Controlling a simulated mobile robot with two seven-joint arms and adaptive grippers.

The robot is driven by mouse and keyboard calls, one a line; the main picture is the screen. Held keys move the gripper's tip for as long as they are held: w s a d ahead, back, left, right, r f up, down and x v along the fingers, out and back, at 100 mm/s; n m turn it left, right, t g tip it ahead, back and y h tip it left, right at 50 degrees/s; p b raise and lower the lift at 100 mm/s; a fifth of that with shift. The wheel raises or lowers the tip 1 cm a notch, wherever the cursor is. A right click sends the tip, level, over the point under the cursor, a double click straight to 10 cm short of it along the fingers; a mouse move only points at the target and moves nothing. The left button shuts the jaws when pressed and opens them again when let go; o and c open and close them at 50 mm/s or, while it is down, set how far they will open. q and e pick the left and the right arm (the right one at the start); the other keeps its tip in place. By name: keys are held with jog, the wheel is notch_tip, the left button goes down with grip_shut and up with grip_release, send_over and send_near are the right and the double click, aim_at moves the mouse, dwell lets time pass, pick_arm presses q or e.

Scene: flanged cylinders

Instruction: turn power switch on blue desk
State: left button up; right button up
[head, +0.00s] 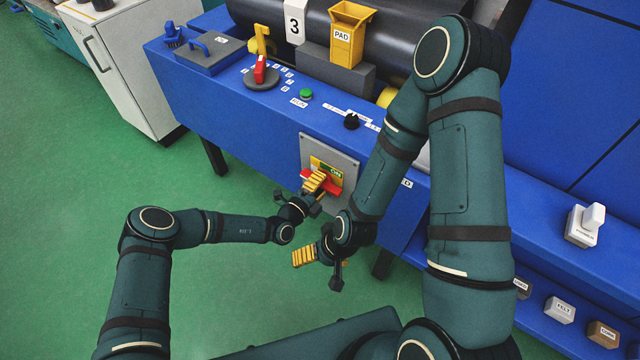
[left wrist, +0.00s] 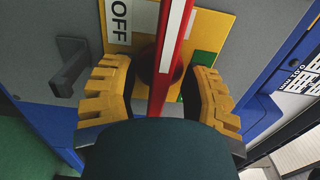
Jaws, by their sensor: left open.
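The power switch is a red handle (head: 334,187) on a yellow plate (head: 318,162) in a grey panel (head: 349,164) on the blue desk's front. A green ON label (head: 336,172) shows beside it. My left gripper (head: 315,181) is at the handle and hides part of it. In the left wrist view, the red handle (left wrist: 174,50) stands between the open yellow fingers of the left gripper (left wrist: 163,80), with gaps on both sides. An OFF label (left wrist: 118,20) is left of the handle. My right gripper (head: 304,256) hangs below the panel, clear of the switch; its finger gap is unclear.
The blue desk (head: 240,118) carries a red-handled dial (head: 261,74), a green button (head: 306,94), a black knob (head: 351,121) and a yellow PAD holder (head: 348,38). In the left wrist view, a dark handle (left wrist: 70,65) juts from the panel. Green floor (head: 120,180) is clear at left.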

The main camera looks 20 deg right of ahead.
pick_arm(q)
jog(key=shift+c, duration=0.3)
grip_shut()
jog(key=shift+a+r, duration=0.1)
